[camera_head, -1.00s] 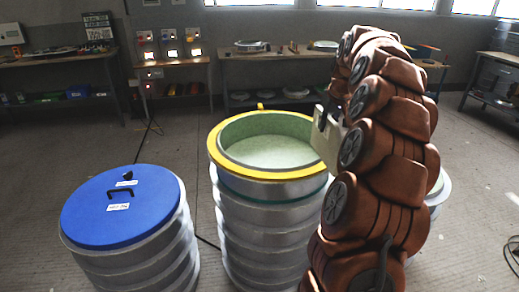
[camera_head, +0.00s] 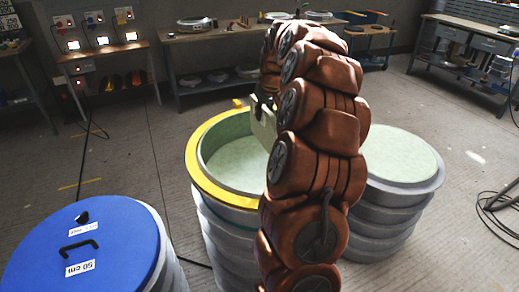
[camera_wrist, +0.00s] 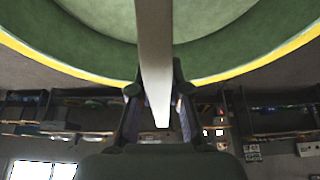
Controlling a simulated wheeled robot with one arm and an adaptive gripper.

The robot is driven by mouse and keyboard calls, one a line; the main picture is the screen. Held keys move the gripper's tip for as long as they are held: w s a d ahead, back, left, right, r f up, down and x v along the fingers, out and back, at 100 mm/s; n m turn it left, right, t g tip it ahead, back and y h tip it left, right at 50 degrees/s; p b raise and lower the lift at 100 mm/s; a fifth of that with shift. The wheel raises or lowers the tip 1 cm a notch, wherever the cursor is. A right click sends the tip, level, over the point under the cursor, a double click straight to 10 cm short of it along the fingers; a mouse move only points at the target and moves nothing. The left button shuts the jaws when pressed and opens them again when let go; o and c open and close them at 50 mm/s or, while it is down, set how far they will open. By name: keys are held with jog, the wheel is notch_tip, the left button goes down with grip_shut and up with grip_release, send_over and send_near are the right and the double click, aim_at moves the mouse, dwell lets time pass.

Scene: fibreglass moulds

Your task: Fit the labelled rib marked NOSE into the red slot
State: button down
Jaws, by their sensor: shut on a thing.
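My gripper (camera_head: 258,104) is at the left of my arm, above the far side of the middle mould's yellow rim (camera_head: 193,176). It is shut on a pale, flat piece (camera_head: 264,126), probably a rib. In the wrist view my gripper (camera_wrist: 155,92) holds this piece (camera_wrist: 154,50) edge-on between dark fingers, and it reaches over the green inside of the mould. No NOSE marking is readable on it. I see no red slot; part of the mould is hidden behind my arm.
A mould with a blue lid (camera_head: 112,235) and black handle stands at the lower left. Another mould with a pale green top (camera_head: 395,155) stands right of my arm. Benches (camera_head: 190,50) line the back wall. Cables (camera_head: 490,200) lie on the floor at right.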

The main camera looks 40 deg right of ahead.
aim_at(263, 136)
notch_tip(263, 136, down, 9)
jog(key=shift+p, duration=0.85)
jog(key=shift+f, duration=0.15)
jog(key=c, duration=1.1)
grip_release()
jog(key=shift+c, duration=0.2)
